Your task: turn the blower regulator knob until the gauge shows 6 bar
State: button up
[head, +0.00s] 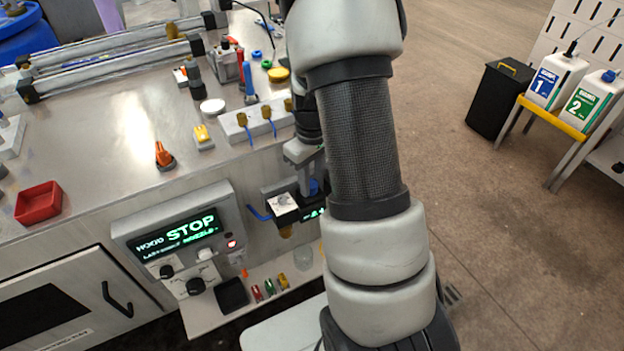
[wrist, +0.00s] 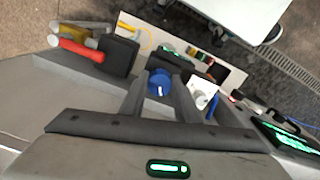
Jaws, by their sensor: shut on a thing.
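The blower regulator is mounted on the front of the bench, partly behind my arm. Its blue knob (head: 314,187) shows just below my gripper (head: 306,163). In the wrist view the round blue knob (wrist: 158,82) sits between the two fingers of my gripper (wrist: 160,88), which is shut on it. The green gauge display (head: 316,213) is mostly covered by my arm, and its figure cannot be read for certain. A white label (head: 283,205) is beside the knob, to its left.
A control panel (head: 185,237) left of the regulator reads STOP. A shelf below holds a black box (head: 232,294) and small coloured items. A red tray (head: 38,203) lies on the bench. Floor to the right is free up to a black bin (head: 499,99).

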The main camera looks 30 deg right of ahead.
jog(key=m+p, duration=0.1)
jog(key=m, duration=0.5)
jog(key=shift+a+r+m, duration=0.1)
jog(key=shift+m, duration=0.2)
jog(key=m+p, duration=0.1)
jog(key=m, duration=0.4)
jog(key=shift+a, duration=0.1)
jog(key=shift+w+m+p, duration=0.1)
jog(key=shift+m+p, duration=0.2)
jog(key=o, duration=1.1)
jog(key=shift+c, duration=0.2)
notch_tip(320, 180, up, 17)
jog(key=p, duration=0.2)
jog(key=shift+r, duration=0.15)
